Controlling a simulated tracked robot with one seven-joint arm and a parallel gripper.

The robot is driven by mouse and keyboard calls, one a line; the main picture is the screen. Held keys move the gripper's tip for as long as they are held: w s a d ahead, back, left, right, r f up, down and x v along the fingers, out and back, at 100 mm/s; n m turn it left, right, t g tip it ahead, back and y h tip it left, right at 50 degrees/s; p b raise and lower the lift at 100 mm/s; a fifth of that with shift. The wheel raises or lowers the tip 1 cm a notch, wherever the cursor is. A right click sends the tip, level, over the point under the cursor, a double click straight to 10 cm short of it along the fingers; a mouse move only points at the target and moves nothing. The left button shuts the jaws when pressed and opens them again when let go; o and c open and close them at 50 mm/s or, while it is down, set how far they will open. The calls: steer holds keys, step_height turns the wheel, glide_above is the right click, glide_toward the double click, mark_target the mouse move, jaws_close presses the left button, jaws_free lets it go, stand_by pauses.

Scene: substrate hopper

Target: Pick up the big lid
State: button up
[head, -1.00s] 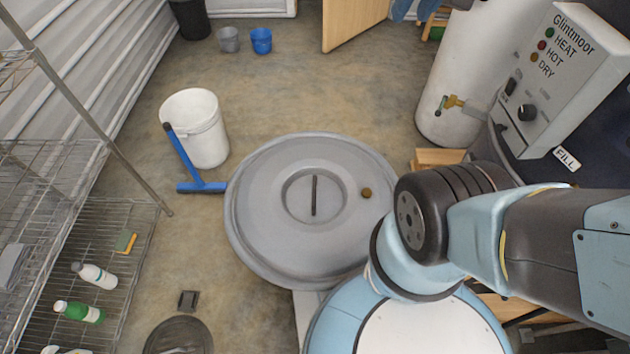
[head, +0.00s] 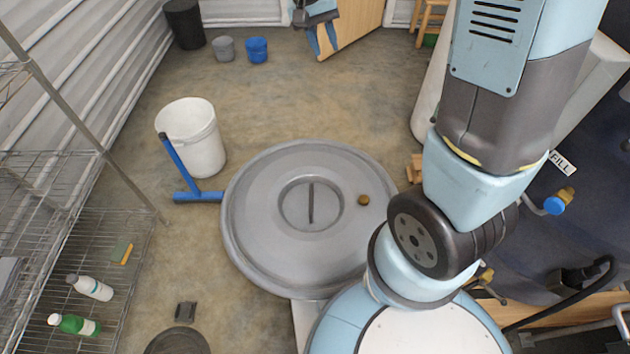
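The big lid (head: 258,225) is a wide round grey disc in the middle of the head view. It lies flat, with a raised rim, a round recess with a dark narrow bar across its centre, and a small brown knob to the right. What lies under it is mostly hidden. My gripper (head: 324,47) shows small at the top edge, with two blue fingers pointing down and apart. Nothing shows between them. It appears well away from the lid, beyond it in the picture.
A white bucket (head: 203,140) and a blue squeegee (head: 178,165) stand left of the lid. A wire shelf (head: 60,215) with bottles is at the left. A dark machine and hoses crowd the right. Open floor (head: 300,105) lies behind the lid.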

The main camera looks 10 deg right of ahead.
steer(key=w+a+f+h, duration=0.2)
steer(key=a+f, duration=0.2)
steer(key=f, duration=0.6)
steer(key=w+a+f+h, duration=0.15)
steer(key=a+f, duration=0.25)
steer(key=f, duration=0.6)
steer(key=w+a+f+h, duration=0.15)
steer(key=a+f, duration=0.25)
steer(key=f, duration=0.5)
steer(key=s+a+f+n+h, duration=0.1)
steer(key=s+a+f+h, duration=0.15)
steer(key=f, duration=1.35)
steer(key=t, duration=0.3)
glide_toward(315, 205)
steer(key=d+r, duration=0.2)
steer(key=shift+w+d+r+n, duration=0.1)
steer(key=shift+w+d+n, duration=0.05)
steer(key=shift+d+n, duration=0.25)
steer(key=shift+w+x, duration=0.15)
steer(key=shift+x, duration=1.5)
steer(key=shift+w+x, duration=0.15)
steer(key=shift+x, duration=1.5)
steer(key=shift+r, duration=0.1)
steer(key=shift+c, duration=0.2)
steer(key=shift+a, duration=0.1)
jaws_close()
